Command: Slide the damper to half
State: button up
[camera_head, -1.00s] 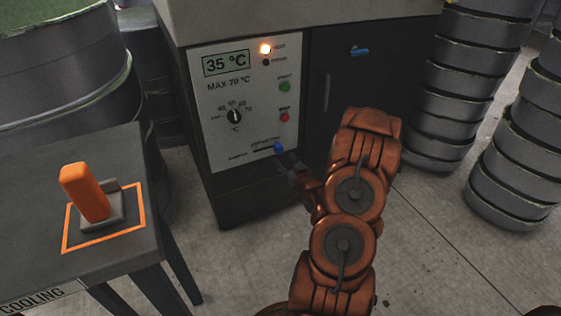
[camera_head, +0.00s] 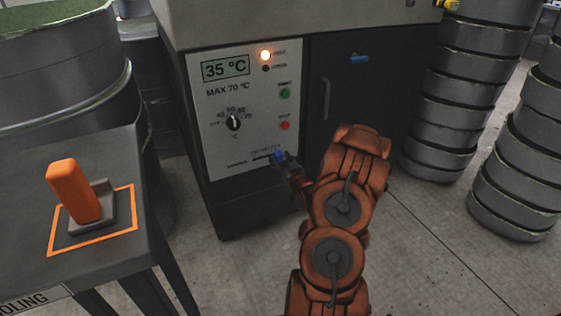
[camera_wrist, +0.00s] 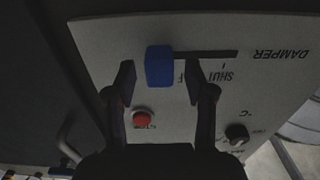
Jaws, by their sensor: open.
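The blue damper knob (camera_head: 278,156) sits at the right end of its dark horizontal slot, low on the white control panel (camera_head: 210,150). In the wrist view, which shows the panel upside down, the blue knob (camera_wrist: 159,66) lies between the two fingers of my gripper (camera_wrist: 160,85), with the slot (camera_wrist: 212,54) running off to the right toward the DAMPER lettering. My gripper (camera_head: 286,161) is open around the knob.
The panel also has a display reading 35 °C (camera_head: 225,68), a dial (camera_head: 233,122), a green button (camera_head: 285,93) and a red button (camera_head: 285,126). A dark door with a blue latch (camera_head: 358,58) is right. A table with an orange-handled tool (camera_head: 75,190) stands left.

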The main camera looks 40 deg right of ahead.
jog(key=shift+w+d, duration=0.1)
jog(key=shift+w, duration=0.05)
grip_shut()
dwell(0.5)
